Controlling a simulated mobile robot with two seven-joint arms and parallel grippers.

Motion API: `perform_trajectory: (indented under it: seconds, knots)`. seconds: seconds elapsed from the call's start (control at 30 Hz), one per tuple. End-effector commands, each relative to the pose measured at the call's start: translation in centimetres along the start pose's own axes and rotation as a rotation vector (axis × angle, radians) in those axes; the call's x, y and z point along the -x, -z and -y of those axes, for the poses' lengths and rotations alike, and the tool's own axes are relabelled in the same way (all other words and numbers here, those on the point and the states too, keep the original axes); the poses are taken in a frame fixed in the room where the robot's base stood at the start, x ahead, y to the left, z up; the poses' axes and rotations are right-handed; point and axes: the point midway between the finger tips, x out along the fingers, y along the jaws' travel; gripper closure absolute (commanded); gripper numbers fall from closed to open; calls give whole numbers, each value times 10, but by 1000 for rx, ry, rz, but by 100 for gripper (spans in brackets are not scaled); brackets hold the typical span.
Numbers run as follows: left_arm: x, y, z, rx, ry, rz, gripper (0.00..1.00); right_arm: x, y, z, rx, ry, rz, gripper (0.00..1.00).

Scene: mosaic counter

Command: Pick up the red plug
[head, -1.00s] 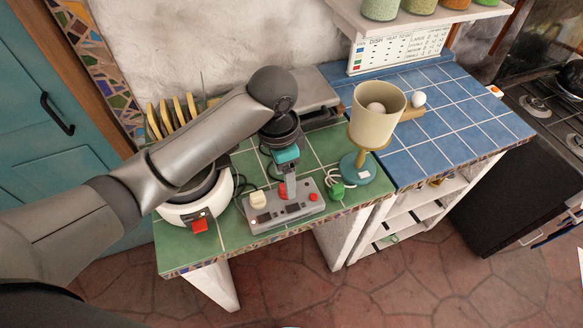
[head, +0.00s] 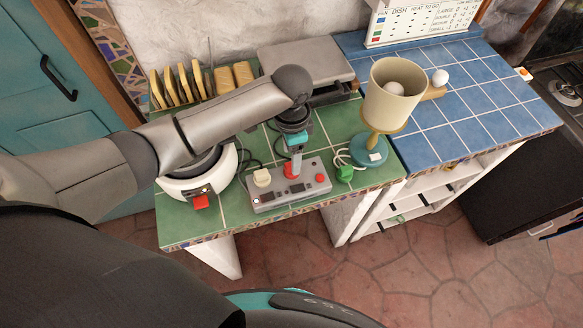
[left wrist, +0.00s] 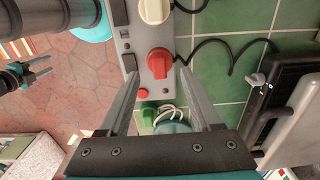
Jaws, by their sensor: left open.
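The red plug (head: 291,171) stands upright in the grey power strip (head: 283,198) on the green tiled counter. In the left wrist view the red plug (left wrist: 160,62) is near the top middle, on the strip (left wrist: 127,42). My left gripper (head: 294,158) points down over the red plug and hides part of it in the head view. In the left wrist view its two fingers (left wrist: 157,72) are apart, one on each side of the plug's line. It is open and empty. What looks like my right gripper (left wrist: 38,70) shows small at the left wrist view's left; its jaws are unclear.
A white plug (head: 262,177) and a red button (head: 320,178) are on the strip. A green plug (head: 345,174) lies right of it, beside the lamp (head: 391,97). A white cooker (head: 178,210) stands left; a grey grill (head: 305,62) stands behind. Black cables run behind the strip.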

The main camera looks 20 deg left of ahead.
Motion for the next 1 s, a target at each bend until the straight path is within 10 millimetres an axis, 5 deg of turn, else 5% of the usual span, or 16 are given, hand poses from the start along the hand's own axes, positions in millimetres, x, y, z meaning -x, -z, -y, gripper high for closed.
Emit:
perform_trajectory:
  seconds: [0.3,0.63,1.0]
  knots:
    - [-43,-1,-1,0,-1,3,35,-2,-2,0,0,1,3,50]
    - [-48,-1,-1,-2,0,2,36,-2,-8,1,-1,2,12,50]
    - [-47,-1,-1,-1,0,2,78,-2,-8,1,-1,2,14,50]
